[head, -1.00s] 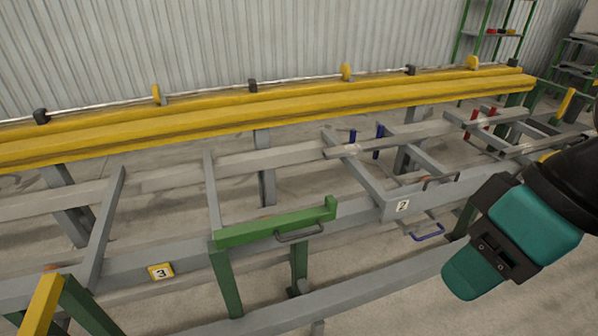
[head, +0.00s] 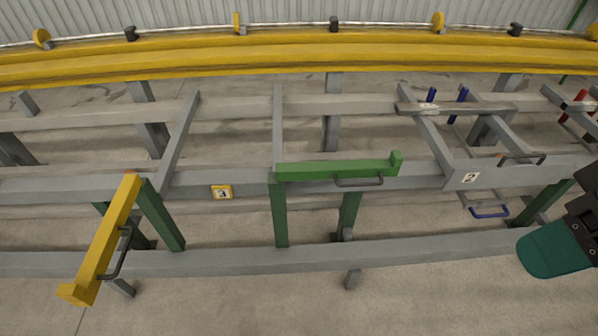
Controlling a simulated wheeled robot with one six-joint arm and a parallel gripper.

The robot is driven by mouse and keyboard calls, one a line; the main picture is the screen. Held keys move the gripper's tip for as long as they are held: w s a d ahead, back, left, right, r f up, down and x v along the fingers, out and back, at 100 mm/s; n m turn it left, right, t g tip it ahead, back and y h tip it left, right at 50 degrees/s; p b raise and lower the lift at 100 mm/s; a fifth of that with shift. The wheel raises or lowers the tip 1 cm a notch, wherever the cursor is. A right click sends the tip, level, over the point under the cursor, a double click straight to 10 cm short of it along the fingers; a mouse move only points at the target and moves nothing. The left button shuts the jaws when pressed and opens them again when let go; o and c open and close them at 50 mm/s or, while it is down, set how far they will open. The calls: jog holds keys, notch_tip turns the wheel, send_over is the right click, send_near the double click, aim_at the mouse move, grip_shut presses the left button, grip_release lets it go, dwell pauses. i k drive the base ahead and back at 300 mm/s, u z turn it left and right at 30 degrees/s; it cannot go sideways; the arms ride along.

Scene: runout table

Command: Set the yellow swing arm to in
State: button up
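The yellow swing arm (head: 108,236) is at the lower left of the head view. It sticks out from the front rail toward me, with its free end low and nearest to me. A dark handle (head: 122,252) is on its right side. Its pivot end sits at the rail on a green post (head: 160,215). My gripper (head: 556,250) is only partly in view at the right edge, far to the right of the yellow arm and apart from it.
A green swing arm (head: 335,170) with a dark handle lies along the front rail. A plate marked 3 (head: 221,192) is beside the yellow arm, and a plate marked 2 (head: 470,177) is further right. A blue handle (head: 489,212) hangs below the rail. The floor in front is clear.

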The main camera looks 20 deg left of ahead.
aim_at(83, 293)
jog(key=u, duration=2.15)
